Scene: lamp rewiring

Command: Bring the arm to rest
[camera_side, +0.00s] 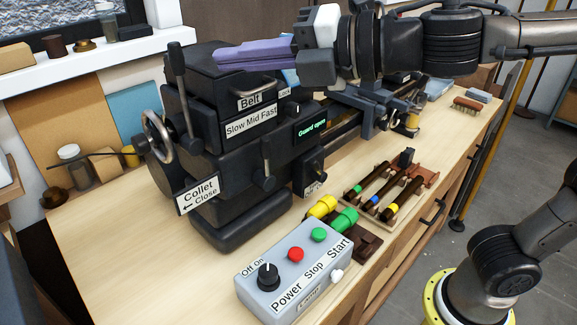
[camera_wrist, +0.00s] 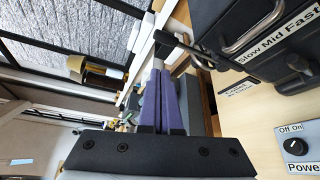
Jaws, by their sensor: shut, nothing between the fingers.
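My gripper (camera_side: 222,59) has long purple fingers that lie together, shut and empty. In the side view it points left, in front of or above the top of the black machine's headstock (camera_side: 205,130); I cannot tell the exact gap. The wrist and arm reach in from the upper right. In the wrist view the purple fingers (camera_wrist: 161,75) stretch away from the dark gripper body, with the machine's headstock (camera_wrist: 235,30) to their right. The fingertips hold nothing.
A grey control box (camera_side: 295,265) with a knob and buttons stands at the bench front. A rack of handled tools (camera_side: 385,190) lies right of it. A white shelf (camera_side: 90,65) runs behind. A lever (camera_side: 177,75) stands up from the machine. The display reads "Guard open".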

